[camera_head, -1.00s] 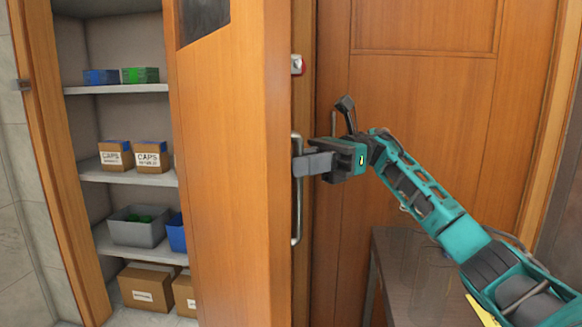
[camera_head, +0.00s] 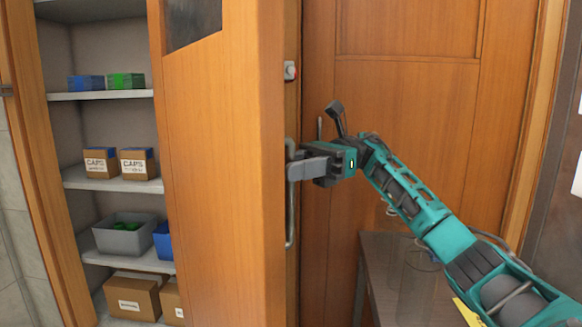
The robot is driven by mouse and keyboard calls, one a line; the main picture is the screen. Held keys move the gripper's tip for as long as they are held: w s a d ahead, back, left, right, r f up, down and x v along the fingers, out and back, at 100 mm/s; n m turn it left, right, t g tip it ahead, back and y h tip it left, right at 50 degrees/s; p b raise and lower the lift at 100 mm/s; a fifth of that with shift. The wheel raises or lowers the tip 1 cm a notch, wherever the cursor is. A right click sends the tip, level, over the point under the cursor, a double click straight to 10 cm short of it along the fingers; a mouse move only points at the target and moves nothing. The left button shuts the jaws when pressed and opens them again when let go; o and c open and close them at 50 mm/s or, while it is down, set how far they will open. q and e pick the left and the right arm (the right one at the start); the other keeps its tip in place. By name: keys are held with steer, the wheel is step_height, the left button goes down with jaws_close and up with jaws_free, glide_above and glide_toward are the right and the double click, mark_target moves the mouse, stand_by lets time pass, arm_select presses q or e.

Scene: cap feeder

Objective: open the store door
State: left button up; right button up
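The wooden store door (camera_head: 220,170) stands partly open in the head view, with its edge turned toward me and a dark glass pane (camera_head: 193,20) near its top. A vertical metal bar handle (camera_head: 290,225) is on its right edge. My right gripper (camera_head: 308,168) is at the handle, its grey near finger crossing in front of the bar at mid-height. The near finger hides the other finger, so I cannot tell whether it is closed on the bar. My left gripper is not in view.
Left of the door, store shelves (camera_head: 110,185) hold brown CAPS boxes (camera_head: 138,165), a grey bin (camera_head: 125,240) and blue and green boxes. Another wooden door (camera_head: 410,110) is behind my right arm. A dark table (camera_head: 385,270) stands under that arm.

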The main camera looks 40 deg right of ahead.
steer(key=d, duration=0.7)
steer(key=shift+w+d+p, duration=0.2)
steer(key=shift+d+p, duration=0.05)
steer(key=shift+p, duration=0.1)
stand_by(0.5)
